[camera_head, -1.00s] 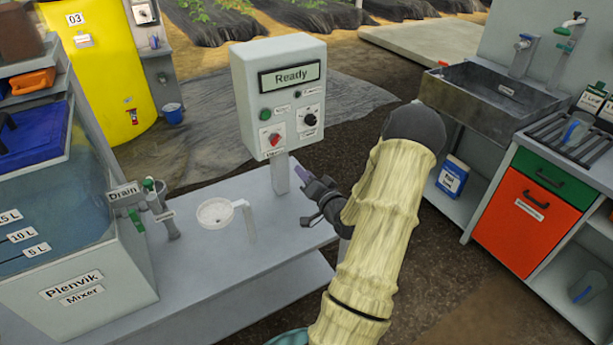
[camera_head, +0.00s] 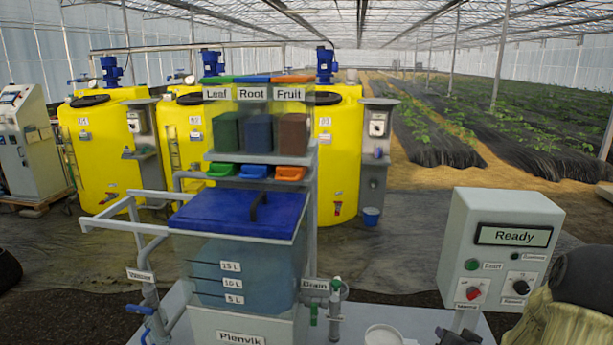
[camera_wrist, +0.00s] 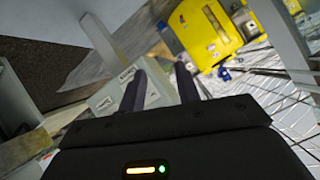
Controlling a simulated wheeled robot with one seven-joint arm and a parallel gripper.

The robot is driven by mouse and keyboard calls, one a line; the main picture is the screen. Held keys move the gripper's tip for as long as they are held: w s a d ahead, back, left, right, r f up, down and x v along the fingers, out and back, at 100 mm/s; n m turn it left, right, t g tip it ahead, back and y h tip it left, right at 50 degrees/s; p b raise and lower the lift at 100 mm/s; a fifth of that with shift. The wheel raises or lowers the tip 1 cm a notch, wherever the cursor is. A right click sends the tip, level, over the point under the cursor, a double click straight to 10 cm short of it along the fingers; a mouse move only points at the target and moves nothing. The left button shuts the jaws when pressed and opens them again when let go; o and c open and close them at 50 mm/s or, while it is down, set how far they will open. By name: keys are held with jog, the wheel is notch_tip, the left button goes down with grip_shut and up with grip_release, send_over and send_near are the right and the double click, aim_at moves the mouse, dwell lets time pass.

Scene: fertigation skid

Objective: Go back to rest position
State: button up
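My gripper (camera_wrist: 160,72) shows in the wrist view with its two dark fingers apart and nothing between them. In the head view, part of my gripper (camera_head: 457,337) shows at the bottom edge, low in front of the control box (camera_head: 502,250). The rest of my gripper is cut off by the frame. The box display reads "Ready". My arm, in a pale sleeve, fills the lower right corner and overlaps the box's right side.
The mixer tank (camera_head: 245,325) with a closed blue lid (camera_head: 240,215) stands left of the box. A drain valve (camera_head: 335,298) and a white cup (camera_head: 383,335) are between them. Yellow tanks (camera_head: 340,150) stand behind. Open floor lies beyond the box.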

jog(key=s+a+r+n+g+p, duration=0.2)
jog(key=s+a+r+g, duration=0.1)
jog(key=a, duration=0.5)
jog(key=s+a+r+n+g+y+p, duration=0.1)
jog(key=s+a+r+n+g+p, duration=0.1)
jog(key=s+a+r, duration=0.3)
jog(key=s+a+r+n+g+p, duration=0.2)
jog(key=s+a+r+g, duration=0.2)
jog(key=s+a, duration=0.4)
jog(key=a, duration=0.3)
jog(key=shift+s+n+g, duration=0.15)
jog(key=shift+n+g, duration=0.15)
jog(key=shift+n, duration=0.1)
